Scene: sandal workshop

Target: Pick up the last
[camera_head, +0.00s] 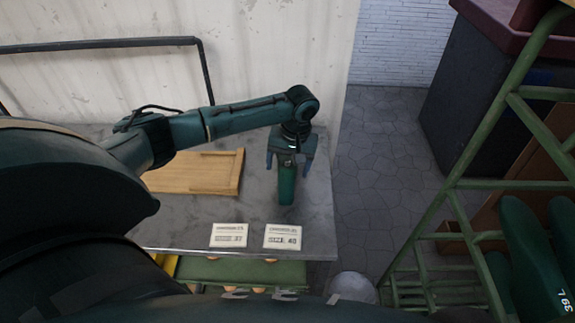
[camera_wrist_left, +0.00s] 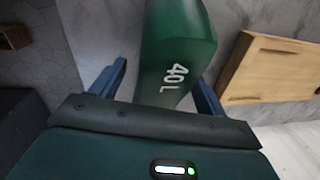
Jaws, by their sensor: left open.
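A green shoe last (camera_head: 287,186) marked "40 L" stands on the grey table, towards its right end. The last also fills the upper middle of the left wrist view (camera_wrist_left: 178,48), with its white lettering facing the camera. My left gripper (camera_head: 290,165) is above the last and open, with one blue finger on each side of it. In the left wrist view the fingers (camera_wrist_left: 160,85) flank the last, and a gap shows at least on the left side. Whether either finger touches it is hard to tell. My right gripper is not in view.
A wooden board (camera_head: 200,172) lies on the table (camera_head: 315,215) left of the last. Two white cards, one reading 40 (camera_head: 283,236), lie at the front edge. A green rack (camera_head: 470,170) with green lasts, one marked "39 L" (camera_head: 535,262), stands at the right.

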